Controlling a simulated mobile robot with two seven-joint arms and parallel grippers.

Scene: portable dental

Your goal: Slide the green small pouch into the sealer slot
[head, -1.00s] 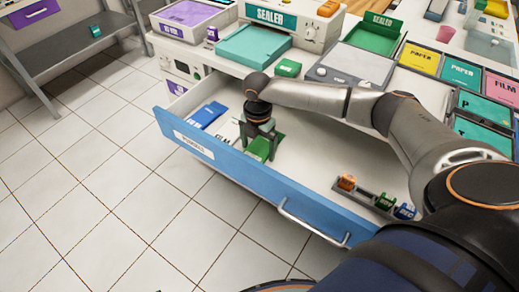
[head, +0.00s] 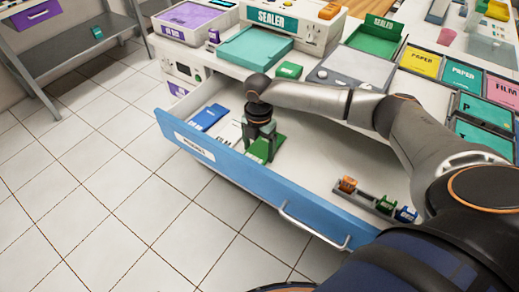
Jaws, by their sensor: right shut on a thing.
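The green small pouch (head: 279,145) lies in the open blue-fronted drawer, partly hidden by my right gripper. My right gripper (head: 262,143) points down into the drawer and is shut on the pouch. The pouch looks still low, at the drawer floor; any gap beneath it cannot be told. The sealer (head: 322,38) is a white machine with a teal name label on the counter behind the drawer, with a teal tray (head: 250,47) in front of it. Its slot cannot be made out clearly. My left gripper is out of view.
The drawer front (head: 240,178) borders the gripper's near side. A blue packet (head: 208,116) and a white packet lie to the left. A small rack (head: 376,200) with orange, green and blue items sits at right. A green block (head: 289,70) lies on the counter edge.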

